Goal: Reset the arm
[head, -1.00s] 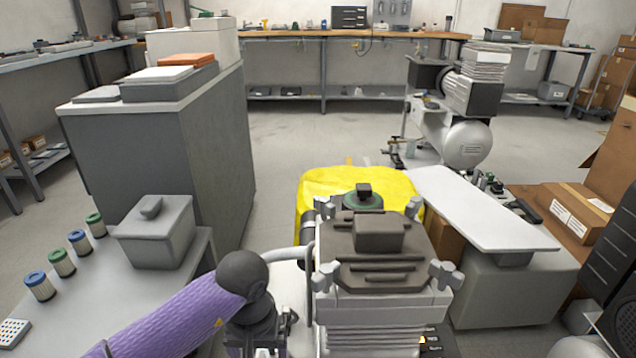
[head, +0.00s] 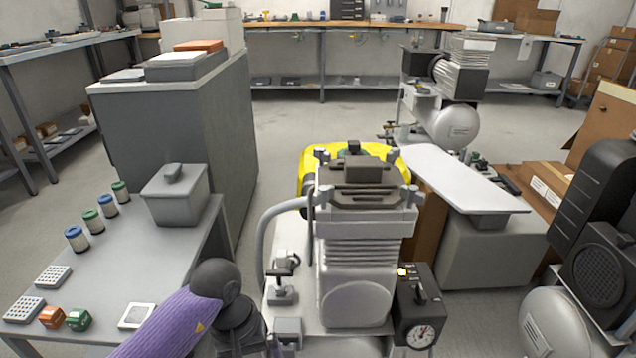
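My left arm (head: 175,322) shows as a purple sleeve with a dark joint (head: 216,279), coming in from the lower left. It lies over the right edge of the left table, beside the compressor. Its gripper is out of view below the bottom edge. My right arm and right gripper are not in view. A dental compressor (head: 356,262) stands in front of me, with a grey ribbed body, a dark head on top, a hose on its left and a black box with a gauge (head: 421,335) on its right.
A grey table (head: 110,262) at the left holds a lidded grey box (head: 175,194), several small canisters and small blocks. A white board on a grey base (head: 463,181) stands right of the compressor. A black compressor unit (head: 598,262) stands at the far right. Open floor lies behind.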

